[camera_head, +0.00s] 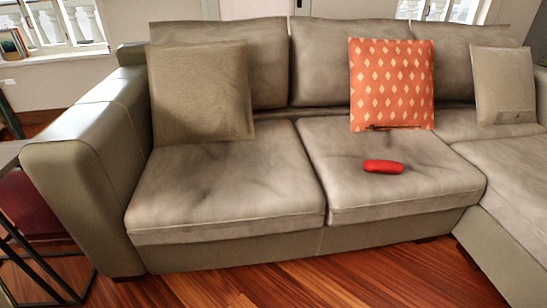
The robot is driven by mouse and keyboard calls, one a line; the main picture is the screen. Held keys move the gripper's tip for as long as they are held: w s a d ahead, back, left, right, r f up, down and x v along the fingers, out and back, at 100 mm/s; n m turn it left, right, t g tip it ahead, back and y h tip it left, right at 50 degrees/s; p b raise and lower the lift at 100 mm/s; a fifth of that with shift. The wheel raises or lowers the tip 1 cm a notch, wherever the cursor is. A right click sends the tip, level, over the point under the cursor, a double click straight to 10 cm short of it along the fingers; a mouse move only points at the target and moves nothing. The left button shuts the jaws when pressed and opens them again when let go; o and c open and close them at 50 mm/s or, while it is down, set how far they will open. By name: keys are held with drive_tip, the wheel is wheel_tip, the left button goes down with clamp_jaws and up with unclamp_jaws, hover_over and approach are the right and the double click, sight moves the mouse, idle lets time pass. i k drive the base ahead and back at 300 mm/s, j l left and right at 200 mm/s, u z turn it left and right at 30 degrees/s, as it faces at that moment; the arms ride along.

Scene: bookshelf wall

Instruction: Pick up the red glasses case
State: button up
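A red glasses case (383,166) lies on the middle seat cushion of a grey-beige sofa (235,182). It is a small, rounded, elongated shape lying roughly sideways, a little in front of an orange patterned pillow. Nothing touches it on the cushion. My gripper is not in view.
The orange pillow (391,84) leans on the backrest behind the case. Two grey-beige pillows (200,92) (503,85) lean at left and right. A dark-framed side table (42,262) stands at the left. The wooden floor (330,279) in front of the sofa is clear.

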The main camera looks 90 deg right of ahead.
sight(377, 166)
drive_tip(key=z, duration=1.65)
drive_tip(key=l+z, duration=0.15)
drive_tip(key=z, duration=0.35)
drive_tip(key=l+z, duration=0.1)
drive_tip(key=z, duration=0.35)
drive_tip(key=i+l+z, duration=0.1)
drive_tip(key=z, duration=0.85)
drive_tip(key=i+l+z, duration=0.15)
drive_tip(key=i, duration=0.3)
drive_tip(key=i+l+u, duration=0.5)
drive_tip(key=u, duration=0.2)
drive_tip(key=i+l+u, duration=0.3)
drive_tip(key=l, duration=0.15)
drive_tip(key=l+u, duration=0.35)
drive_tip(key=i+l, duration=0.05)
